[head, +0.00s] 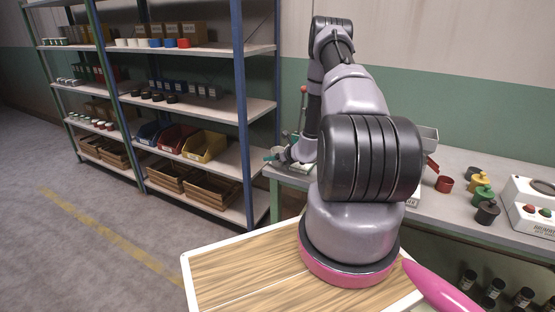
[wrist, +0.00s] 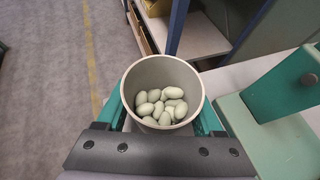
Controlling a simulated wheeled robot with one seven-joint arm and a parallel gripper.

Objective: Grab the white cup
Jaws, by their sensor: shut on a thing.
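The white cup (wrist: 193,90), off-white and round, fills the middle of the wrist view and looks upright. It holds several pale green nuts (wrist: 163,104). The teal fingers of my gripper (wrist: 161,112) are on both sides of the cup, shut on it. In the head view my gripper (head: 277,156) shows small at the left end of the bench, beside the shelf rack; the cup is hard to make out there and mostly hidden by my arm.
A pale green stand with a teal post (wrist: 282,95) is close at right in the wrist view. A shelf rack (head: 243,115) with bins stands left of the bench (head: 455,207). Red, yellow, green and black containers and a white control box (head: 530,205) are on the bench's right.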

